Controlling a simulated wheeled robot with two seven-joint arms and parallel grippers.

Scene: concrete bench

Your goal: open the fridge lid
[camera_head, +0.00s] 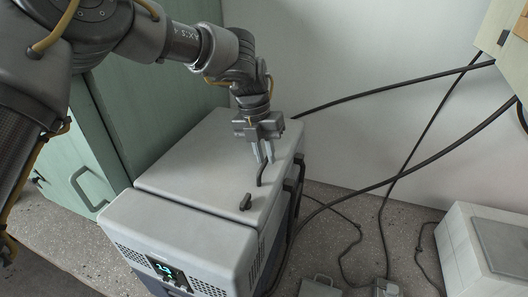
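The fridge (190,240) is a grey box with a lit green display on its front, standing on the speckled floor. Its pale grey lid (195,165) lies flat and looks closed. A small dark knob-like part (245,202) sits on the lid near its front right, and a thin dark curved piece (261,176) rises behind it. My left gripper (264,157) points down over the lid's right side, its fingertips at the top of that curved piece. A narrow gap shows between the fingers; I cannot tell whether they touch it. My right gripper is out of view.
A green cabinet (85,150) with a handle stands left of and behind the fridge. Black cables (395,180) run across the wall and floor at right. A white box (465,250) stands at the lower right, and a pale box (505,40) hangs at the upper right.

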